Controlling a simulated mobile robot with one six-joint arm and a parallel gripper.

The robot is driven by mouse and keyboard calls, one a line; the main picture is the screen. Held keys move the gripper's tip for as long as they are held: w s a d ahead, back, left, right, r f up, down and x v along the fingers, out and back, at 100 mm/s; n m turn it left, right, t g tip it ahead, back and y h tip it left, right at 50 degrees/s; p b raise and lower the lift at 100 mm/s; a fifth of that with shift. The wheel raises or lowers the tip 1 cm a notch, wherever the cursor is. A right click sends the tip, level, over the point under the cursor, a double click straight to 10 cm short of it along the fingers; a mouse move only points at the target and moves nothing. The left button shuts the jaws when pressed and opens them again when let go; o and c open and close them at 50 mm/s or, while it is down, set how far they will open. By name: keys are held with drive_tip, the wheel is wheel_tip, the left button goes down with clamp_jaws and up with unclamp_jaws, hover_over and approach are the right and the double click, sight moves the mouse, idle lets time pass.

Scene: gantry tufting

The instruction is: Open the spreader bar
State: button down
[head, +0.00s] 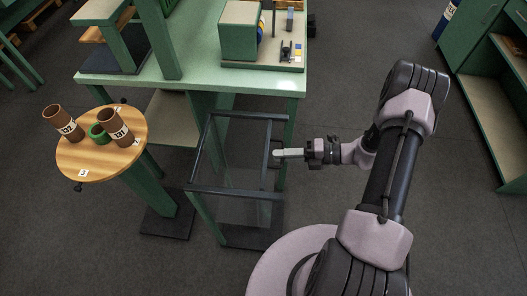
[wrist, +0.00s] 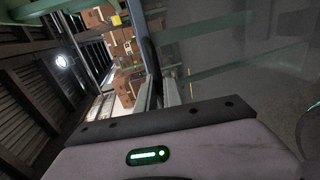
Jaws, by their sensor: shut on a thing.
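A dark rectangular bar frame (head: 234,190) stands beside the green table, with a see-through panel hanging below it. Its right-hand dark bar (head: 267,140) runs front to back and looks like the spreader bar. My gripper (head: 276,153) reaches in from the right, level, and its fingertips are shut on this bar about midway along. In the wrist view the dark bar (wrist: 150,62) passes at the fingertips of my gripper (wrist: 161,92). The exact contact is small and partly hidden by the fingers.
The green table (head: 190,80) behind holds a green machine (head: 238,32). A green cabinet (head: 480,60) is at far right.

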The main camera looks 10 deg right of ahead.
drive_tip(key=shift+f+v, duration=0.2)
drive_tip(key=shift+v, duration=0.8)
drive_tip(key=c, duration=1.5)
unclamp_jaws()
drive_tip(key=shift+d, duration=0.15)
drive_tip(key=p+v, duration=0.3)
drive_tip(key=v, duration=1.4)
drive_tip(key=shift+d, duration=0.1)
